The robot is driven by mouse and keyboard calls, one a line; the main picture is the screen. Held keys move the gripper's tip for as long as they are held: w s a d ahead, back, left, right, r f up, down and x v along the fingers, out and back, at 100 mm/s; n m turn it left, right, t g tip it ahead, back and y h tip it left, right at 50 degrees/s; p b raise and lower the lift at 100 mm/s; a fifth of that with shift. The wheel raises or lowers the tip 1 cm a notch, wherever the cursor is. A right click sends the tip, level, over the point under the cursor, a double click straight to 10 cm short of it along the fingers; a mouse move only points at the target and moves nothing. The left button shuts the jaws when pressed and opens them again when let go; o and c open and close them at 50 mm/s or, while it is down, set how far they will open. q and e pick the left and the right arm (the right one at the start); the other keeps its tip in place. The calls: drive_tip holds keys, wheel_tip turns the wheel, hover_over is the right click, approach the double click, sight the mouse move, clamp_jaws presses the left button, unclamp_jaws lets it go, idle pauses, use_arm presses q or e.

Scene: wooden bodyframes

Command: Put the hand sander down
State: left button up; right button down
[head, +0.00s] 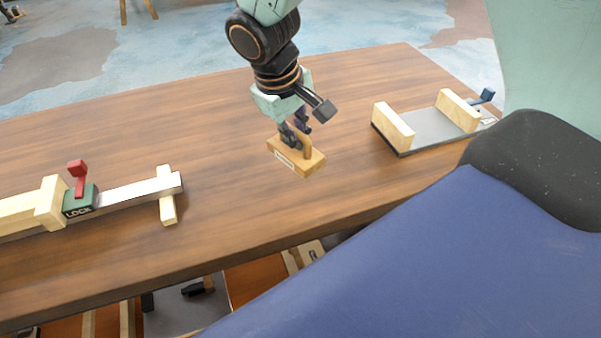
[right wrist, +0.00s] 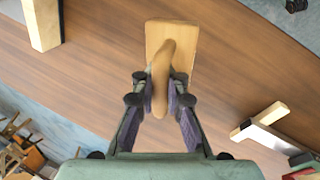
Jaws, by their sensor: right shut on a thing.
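The hand sander (head: 302,160) is a light wooden block with a curved wooden handle. It is at the middle of the brown wooden table in the head view. My right gripper (head: 296,136) comes down from above and is shut on the sander's handle. In the right wrist view, both fingers of the right gripper (right wrist: 160,95) press on the handle from either side, and the sander's block (right wrist: 183,38) extends beyond them. I cannot tell whether the block touches the table or hovers just above it. My left gripper is not in view.
A grey plate fixture (head: 427,122) with two wooden blocks stands to the right. A long wooden clamp with a red lever (head: 77,172) and a green LOCK block (head: 80,202) lies at the left. The wooden tabletop (head: 200,130) around the sander is clear.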

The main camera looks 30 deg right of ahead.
sight(300, 157)
drive_tip(key=x, duration=0.3)
drive_tip(key=b+x, duration=0.1)
drive_tip(key=x, duration=0.2)
drive_tip(key=shift+w+a+f, duration=0.1)
drive_tip(key=shift+w+a, duration=0.05)
drive_tip(key=shift+w, duration=0.1)
drive_tip(key=shift+f+b, duration=0.3)
drive_tip(key=shift+s+a+f, duration=0.25)
drive_tip(key=shift+s+a, duration=0.05)
drive_tip(key=shift+a, duration=0.25)
drive_tip(key=b+x, duration=0.1)
drive_tip(key=x, duration=0.2)
drive_tip(key=shift+f, duration=0.25)
drive_tip(key=shift+w+d, duration=0.1)
drive_tip(key=shift+w, duration=0.05)
drive_tip(key=shift+a+r, duration=0.15)
drive_tip(key=shift+a, duration=0.2)
drive_tip(key=shift+f+b, duration=0.2)
drive_tip(key=shift+b, duration=0.15)
drive_tip(key=c, duration=1.5)
unclamp_jaws()
drive_tip(key=shift+d+f, duration=0.1)
drive_tip(key=shift+d, duration=0.15)
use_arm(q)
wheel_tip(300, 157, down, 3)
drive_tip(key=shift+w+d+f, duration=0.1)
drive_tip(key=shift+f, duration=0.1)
use_arm(e)
drive_tip(key=shift+o, duration=0.6)
drive_tip(key=shift+a, duration=0.15)
